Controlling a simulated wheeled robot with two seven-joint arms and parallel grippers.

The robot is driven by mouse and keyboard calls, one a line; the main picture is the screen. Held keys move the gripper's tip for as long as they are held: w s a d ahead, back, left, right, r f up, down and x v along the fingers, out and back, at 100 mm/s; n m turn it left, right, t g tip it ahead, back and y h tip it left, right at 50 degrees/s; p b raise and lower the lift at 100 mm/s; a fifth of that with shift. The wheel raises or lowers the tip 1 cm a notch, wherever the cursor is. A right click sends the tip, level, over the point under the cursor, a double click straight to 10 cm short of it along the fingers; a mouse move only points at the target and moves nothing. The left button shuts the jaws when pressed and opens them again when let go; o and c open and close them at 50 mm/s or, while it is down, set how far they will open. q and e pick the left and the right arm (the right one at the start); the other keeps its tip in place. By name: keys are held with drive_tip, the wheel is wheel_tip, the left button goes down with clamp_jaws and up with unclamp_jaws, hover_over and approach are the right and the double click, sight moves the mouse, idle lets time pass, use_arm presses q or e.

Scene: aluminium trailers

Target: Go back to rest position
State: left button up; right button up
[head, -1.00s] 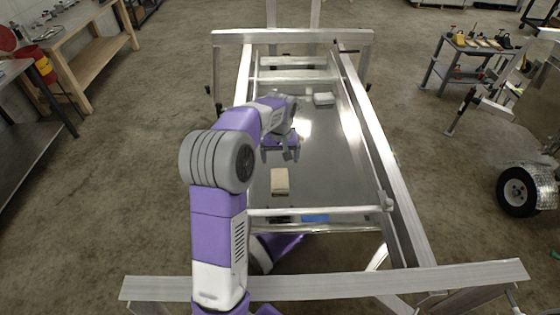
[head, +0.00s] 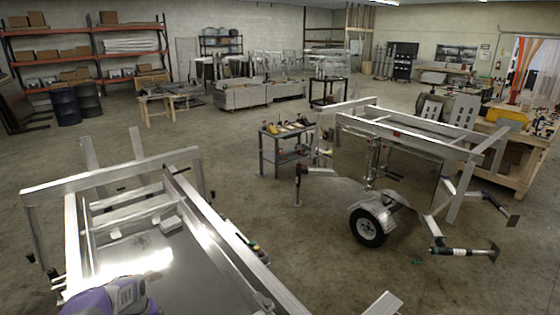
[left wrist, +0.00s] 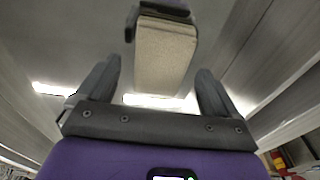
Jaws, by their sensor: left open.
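My left gripper (left wrist: 158,72) is open, its two dark fingers spread apart in the left wrist view. A tan block (left wrist: 163,58) with a dark part at its top end shows between and beyond the fingertips, and I see no finger touching it. In the head view only a purple and white piece of my arm (head: 112,298) shows at the bottom left, over the trailer bed. My left gripper's fingers cannot be made out there. My right gripper is in neither view.
The near aluminium trailer frame (head: 225,245) fills the lower left, its rails beside my arm. A tool cart (head: 285,150) and a second trailer (head: 410,130) with a wheel (head: 368,226) stand to the right. Shelves (head: 90,45) line the back. Open concrete floor lies between.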

use_arm(q)
wheel_tip(320, 180, down, 2)
drive_tip(key=shift+b, duration=0.3)
wheel_tip(320, 180, up, 4)
drive_tip(key=p, duration=0.2)
drive_tip(key=shift+r+p, duration=0.15)
drive_tip(key=shift+p, duration=0.15)
drive_tip(key=shift+r, duration=0.45)
drive_tip(key=shift+f, duration=0.1)
